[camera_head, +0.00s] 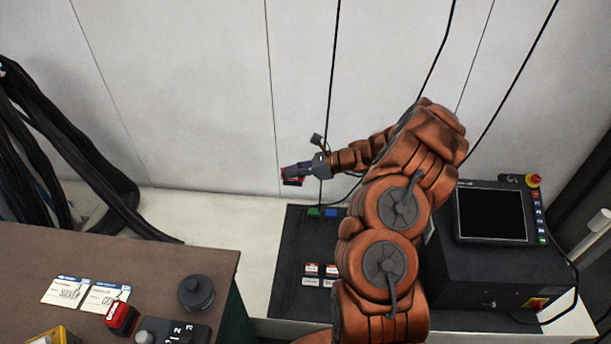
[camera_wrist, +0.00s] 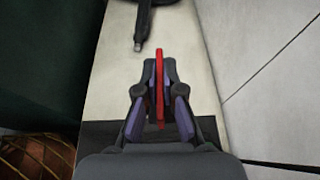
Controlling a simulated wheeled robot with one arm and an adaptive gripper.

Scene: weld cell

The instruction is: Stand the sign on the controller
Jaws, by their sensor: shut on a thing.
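My gripper (camera_head: 290,173) is raised in front of the pale wall, left of my arm's body. It is shut on a thin red plate, seen edge-on between the fingers in the wrist view (camera_wrist: 160,88); I take it to be the sign (camera_head: 292,182). In the head view only a small red and dark part of it shows, and its face cannot be read. The box-shaped black unit at the right, with a screen on top, looks like the controller (camera_head: 480,280). My arm hides its left side. The sign is well apart from it, to the left.
A dark board (camera_head: 293,240) with green and blue pieces and small red-white tags lies on the pale bench. A red emergency button (camera_head: 533,181) sits at the controller's top right. A brown table (camera_head: 190,255) at left holds cards, a red padlock and a black knob. Cables hang at far left.

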